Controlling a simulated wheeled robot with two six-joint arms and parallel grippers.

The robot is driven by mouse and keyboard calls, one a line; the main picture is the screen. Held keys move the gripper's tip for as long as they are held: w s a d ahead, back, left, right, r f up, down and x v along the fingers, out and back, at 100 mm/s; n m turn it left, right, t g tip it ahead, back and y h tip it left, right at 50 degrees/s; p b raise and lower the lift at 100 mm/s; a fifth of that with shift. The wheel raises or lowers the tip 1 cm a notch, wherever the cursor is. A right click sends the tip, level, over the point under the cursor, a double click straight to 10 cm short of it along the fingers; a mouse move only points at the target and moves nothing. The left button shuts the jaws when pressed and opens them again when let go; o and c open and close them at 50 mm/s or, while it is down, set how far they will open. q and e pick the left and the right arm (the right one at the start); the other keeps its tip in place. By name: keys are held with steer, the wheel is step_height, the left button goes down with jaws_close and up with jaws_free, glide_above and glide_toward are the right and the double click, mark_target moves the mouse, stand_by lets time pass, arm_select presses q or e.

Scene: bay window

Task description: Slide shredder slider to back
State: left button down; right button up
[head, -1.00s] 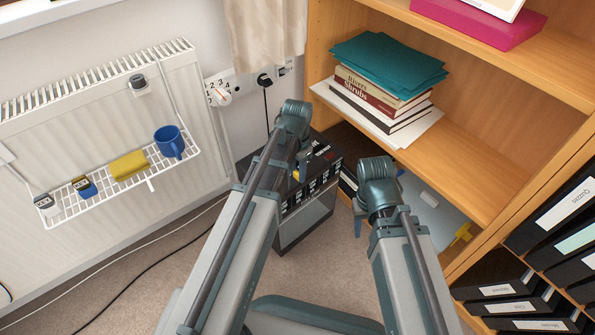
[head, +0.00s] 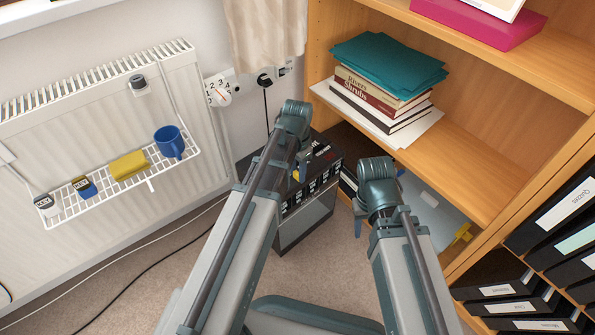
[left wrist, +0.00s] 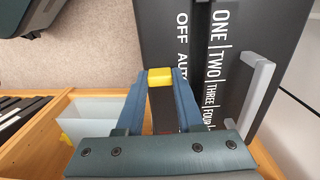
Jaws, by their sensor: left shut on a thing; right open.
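The shredder (head: 308,220) is a dark box with a grey front, standing on the carpet between the radiator and the bookcase. Its dark top (left wrist: 265,30) shows in the left wrist view with the words OFF and AUTO beside a slot. The yellow slider (left wrist: 160,78) sits between the fingertips of my left gripper (left wrist: 160,80), which is shut on it; a bit of yellow also shows in the head view (head: 296,174). My arm hides part of the top in the head view. My right gripper (head: 358,228) is open, low beside the bookcase, mostly hidden behind its own wrist.
The bookcase (head: 470,130) stands close on the right, with books (head: 385,100) and folders on its shelves. The radiator (head: 110,130) with a wire rack (head: 125,180) is at left. A black plug cord (head: 267,105) hangs behind the shredder. Cables cross the carpet.

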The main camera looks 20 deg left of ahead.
mark_target(310, 170)
stand_by(0.3)
arm_select(q)
steer(key=w+d, duration=0.2)
steer(key=w, duration=0.1)
steer(key=w+d, duration=0.1)
steer(key=shift+w, duration=0.35)
steer(key=c, duration=0.5)
jaws_free()
steer(key=shift+s, duration=0.1)
step_height(310, 170, up, 14)
steer(key=p, duration=1.4)
steer(key=shift+f, duration=0.1)
